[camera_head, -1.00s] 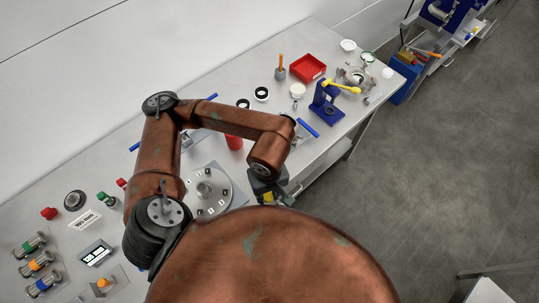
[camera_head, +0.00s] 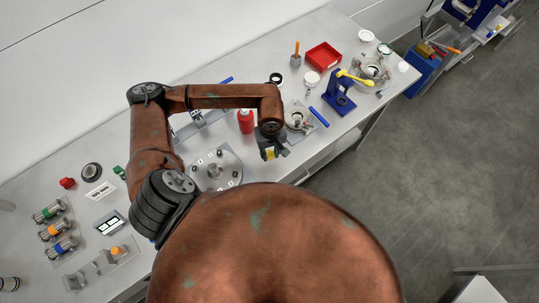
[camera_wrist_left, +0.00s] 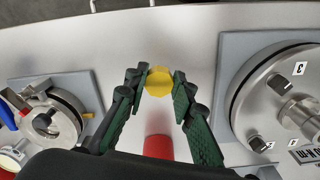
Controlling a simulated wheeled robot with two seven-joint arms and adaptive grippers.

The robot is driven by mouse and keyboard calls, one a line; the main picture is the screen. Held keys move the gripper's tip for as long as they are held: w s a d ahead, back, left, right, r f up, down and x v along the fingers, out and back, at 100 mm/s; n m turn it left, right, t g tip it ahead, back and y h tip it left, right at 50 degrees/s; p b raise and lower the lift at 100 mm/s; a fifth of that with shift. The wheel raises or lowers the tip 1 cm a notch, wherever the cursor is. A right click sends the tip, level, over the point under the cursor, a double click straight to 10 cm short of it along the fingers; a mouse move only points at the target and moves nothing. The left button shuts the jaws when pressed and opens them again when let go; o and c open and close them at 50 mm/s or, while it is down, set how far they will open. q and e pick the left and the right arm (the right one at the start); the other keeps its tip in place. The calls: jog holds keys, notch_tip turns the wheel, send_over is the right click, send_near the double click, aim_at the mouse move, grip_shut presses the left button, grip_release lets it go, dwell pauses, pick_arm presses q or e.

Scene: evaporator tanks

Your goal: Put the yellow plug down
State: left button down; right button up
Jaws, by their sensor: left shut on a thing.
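The yellow plug (camera_wrist_left: 159,82) is gripped between the two dark green fingers of my left gripper (camera_wrist_left: 160,92), seen in the left wrist view. In the head view my left gripper (camera_head: 272,152) is beyond the round body, above the table near its front edge, with a bit of the yellow plug (camera_head: 270,153) showing. I cannot tell exactly how high the plug is above the table. My right gripper is not in view.
A round metal plate with numbered posts (camera_head: 216,170) lies left of the gripper. A red bottle (camera_head: 246,121) stands behind it. A metal fitting on a grey base (camera_head: 298,117) and a blue stand (camera_head: 339,93) are to the right. Bare table (camera_head: 310,158) shows near the front edge.

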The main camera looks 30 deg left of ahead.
aim_at(270, 154)
pick_arm(q)
notch_tip(270, 154, down, 3)
jog(key=shift+w+a+f+p, duration=0.1)
jog(key=shift+a+p, duration=0.05)
jog(key=shift+p, duration=0.55)
jog(key=shift+f, duration=0.25)
jog(key=shift+f, duration=0.1)
jog(key=shift+f, duration=0.1)
jog(key=c, duration=1.6)
grip_release()
jog(key=shift+w, duration=0.1)
